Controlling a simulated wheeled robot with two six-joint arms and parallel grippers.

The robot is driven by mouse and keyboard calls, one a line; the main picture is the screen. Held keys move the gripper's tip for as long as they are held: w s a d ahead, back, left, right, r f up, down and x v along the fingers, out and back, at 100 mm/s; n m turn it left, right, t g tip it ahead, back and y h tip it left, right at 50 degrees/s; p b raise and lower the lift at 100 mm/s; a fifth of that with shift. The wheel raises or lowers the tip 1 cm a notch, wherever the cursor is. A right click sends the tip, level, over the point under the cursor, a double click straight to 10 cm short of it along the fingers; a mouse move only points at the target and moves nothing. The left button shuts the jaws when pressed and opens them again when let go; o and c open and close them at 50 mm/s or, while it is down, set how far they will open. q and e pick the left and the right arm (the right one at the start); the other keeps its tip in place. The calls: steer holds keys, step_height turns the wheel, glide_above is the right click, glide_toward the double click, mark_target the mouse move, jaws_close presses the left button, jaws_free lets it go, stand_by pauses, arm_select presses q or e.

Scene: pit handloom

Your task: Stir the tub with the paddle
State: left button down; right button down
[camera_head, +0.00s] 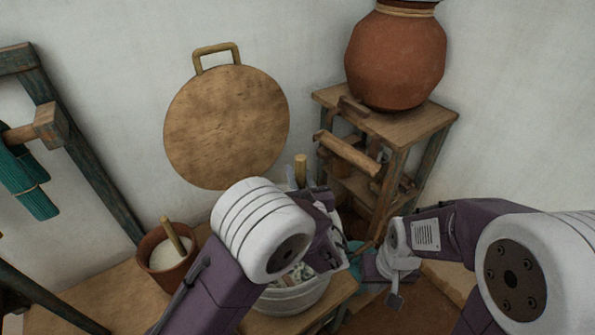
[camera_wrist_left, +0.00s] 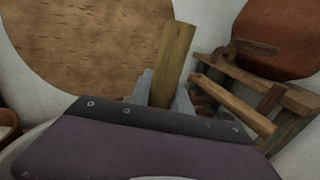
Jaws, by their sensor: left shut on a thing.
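The paddle is a wooden bar; its upper end (camera_head: 300,168) rises behind my left wrist in the head view. In the left wrist view, the paddle (camera_wrist_left: 176,55) stands slightly tilted between the fingers of my left gripper (camera_wrist_left: 163,92), which is shut on it. The tub (camera_head: 292,299) is a pale round vessel below my left wrist, with whitish, speckled contents partly showing. My left arm hides much of the tub and the paddle's lower part. My right gripper (camera_head: 396,284) hangs empty to the right of the tub; its finger gap is unclear.
A brown pot (camera_head: 168,262) with a wooden stick stands left of the tub on the wooden table (camera_head: 105,296). A round wooden board (camera_head: 226,125) is against the wall. A wooden stand (camera_head: 405,128) with a large clay jar (camera_head: 396,58) is behind the right arm. A loom frame is at left.

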arm_select(q)
step_height(320, 180, down, 7)
steer(key=b, duration=0.5)
steer(key=shift+f, duration=0.2)
steer(key=shift+w, duration=0.15)
